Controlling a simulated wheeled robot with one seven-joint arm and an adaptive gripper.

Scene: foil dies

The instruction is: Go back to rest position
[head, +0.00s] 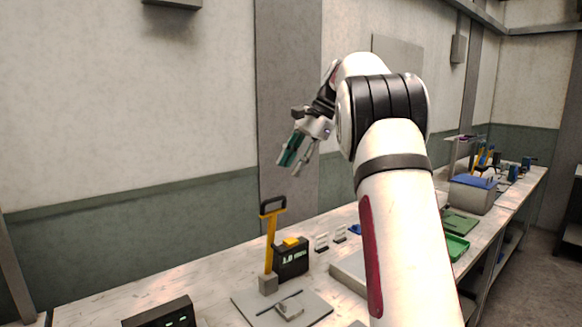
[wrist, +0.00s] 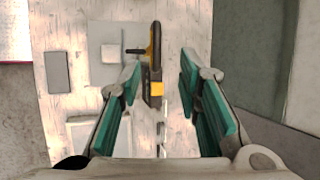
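My gripper (head: 298,155) is raised in the air above the long workbench (head: 120,290), with its fingers pointing down. In the wrist view my gripper (wrist: 158,85) shows its two green-padded fingers spread apart with nothing between them. Below it on the bench stands a yellow lever with a black handle (head: 272,235), on a grey base plate (head: 315,309). The lever also shows from above in the wrist view (wrist: 154,50), between the fingers but far below them. My white arm hides part of the bench in the head view.
Another dark display box (head: 165,315) is at the front. A green tray (head: 456,246) and a grey bin with a blue top (head: 472,192) stand further right. The wall runs behind the bench.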

